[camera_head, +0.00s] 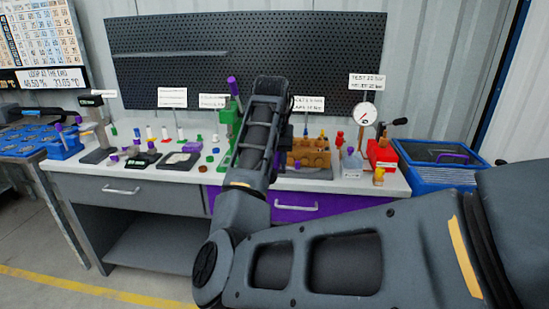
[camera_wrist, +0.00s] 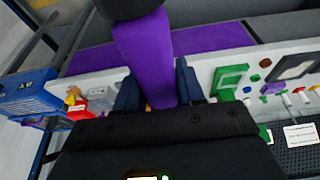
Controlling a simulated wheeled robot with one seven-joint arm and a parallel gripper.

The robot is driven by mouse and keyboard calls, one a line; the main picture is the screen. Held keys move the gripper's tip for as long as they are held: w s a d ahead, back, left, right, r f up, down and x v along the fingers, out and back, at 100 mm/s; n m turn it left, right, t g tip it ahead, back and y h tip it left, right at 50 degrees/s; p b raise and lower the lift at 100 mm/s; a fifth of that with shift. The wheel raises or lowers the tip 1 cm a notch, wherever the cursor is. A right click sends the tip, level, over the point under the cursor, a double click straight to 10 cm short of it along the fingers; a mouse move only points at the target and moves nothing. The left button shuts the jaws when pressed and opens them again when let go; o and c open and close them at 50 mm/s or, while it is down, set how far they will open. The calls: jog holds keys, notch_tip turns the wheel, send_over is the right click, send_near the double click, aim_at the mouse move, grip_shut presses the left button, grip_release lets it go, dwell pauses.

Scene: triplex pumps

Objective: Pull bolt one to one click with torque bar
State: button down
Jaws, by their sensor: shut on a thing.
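In the wrist view my gripper (camera_wrist: 158,92) has its two dark fingers on either side of a thick purple handle (camera_wrist: 148,55), and it is shut on it. The handle, which I take for the torque bar, runs up to a black part at the top edge. Its lower end is hidden by my gripper. In the head view my forearm covers the gripper and the bar. A tan-brown block (camera_head: 312,152) with several raised parts stands on the bench just right of my arm. I cannot tell which bolt is bolt one, or whether the bar touches it.
A green press (camera_head: 228,118) stands left of my arm. A round dial gauge (camera_head: 364,114) and a red device (camera_head: 381,154) stand to the right, beside a blue crate (camera_head: 436,176). Small coloured parts cover the bench's left half. A purple drawer (camera_head: 295,207) is below the bench top.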

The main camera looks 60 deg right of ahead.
jog(key=shift+f+b, duration=0.7)
jog(key=shift+f, duration=1.45)
jog(key=shift+w, duration=0.1)
